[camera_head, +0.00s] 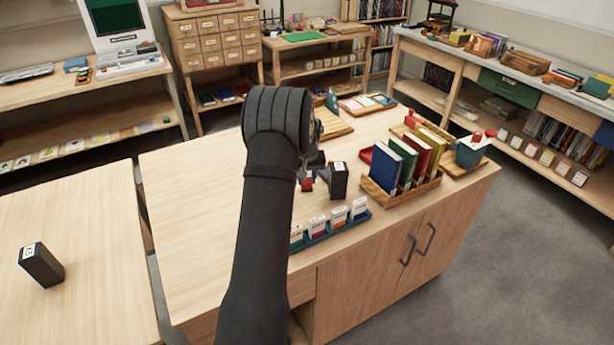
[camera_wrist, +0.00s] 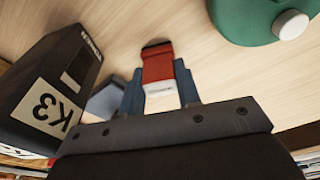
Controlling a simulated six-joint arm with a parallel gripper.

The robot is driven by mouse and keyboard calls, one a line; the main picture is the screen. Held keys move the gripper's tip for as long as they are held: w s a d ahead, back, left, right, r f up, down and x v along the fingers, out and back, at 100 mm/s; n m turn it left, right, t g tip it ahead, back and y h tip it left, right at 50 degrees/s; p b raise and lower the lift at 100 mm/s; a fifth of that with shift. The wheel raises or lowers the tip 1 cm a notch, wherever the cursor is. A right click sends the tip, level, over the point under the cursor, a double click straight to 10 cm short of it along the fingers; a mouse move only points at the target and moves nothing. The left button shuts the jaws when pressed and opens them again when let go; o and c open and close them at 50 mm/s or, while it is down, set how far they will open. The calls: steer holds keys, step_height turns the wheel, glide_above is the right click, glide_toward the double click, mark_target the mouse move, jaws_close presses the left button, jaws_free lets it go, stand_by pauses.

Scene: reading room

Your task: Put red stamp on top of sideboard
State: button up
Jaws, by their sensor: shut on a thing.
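The red stamp (camera_wrist: 157,62) is between the two blue-grey fingers of my gripper (camera_wrist: 159,72) in the wrist view. A white patch shows at its near end and a dark part at its far end. In the head view, a bit of red (camera_head: 307,185) shows at my gripper (camera_head: 308,180), mostly hidden by my arm. The gripper is shut on the stamp, low over the wooden cabinet top (camera_head: 215,190). This cabinet has doors and may be the sideboard. I cannot tell whether the stamp touches the wood.
A black box file (camera_head: 339,180) stands just right of my gripper; its K3 label shows in the wrist view (camera_wrist: 45,105). A book rack (camera_head: 410,192) and a card tray (camera_head: 335,228) are nearby. Another black box (camera_head: 41,265) stands on the left table (camera_head: 90,225).

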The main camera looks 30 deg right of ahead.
steer(key=o, duration=1)
steer(key=shift+s+a+r, duration=0.1)
steer(key=shift+s+r, duration=0.05)
steer(key=shift+r, duration=0.9)
steer(key=shift+s+a+r, duration=0.1)
steer(key=shift+s+r, duration=0.05)
steer(key=shift+r, duration=0.9)
steer(key=shift+w+d+f, duration=0.1)
steer(key=shift+f, duration=0.45)
step_height(320, 180, down, 3)
steer(key=shift+w+r, duration=0.1)
steer(key=shift+w, duration=0.05)
steer(key=r, duration=0.3)
steer(key=w+r, duration=0.1)
steer(key=r, duration=0.3)
steer(key=d+r, duration=0.1)
steer(key=r, duration=0.2)
steer(key=shift+w+d+r, duration=0.1)
steer(key=shift+w+r, duration=0.15)
steer(key=shift+r, duration=0.15)
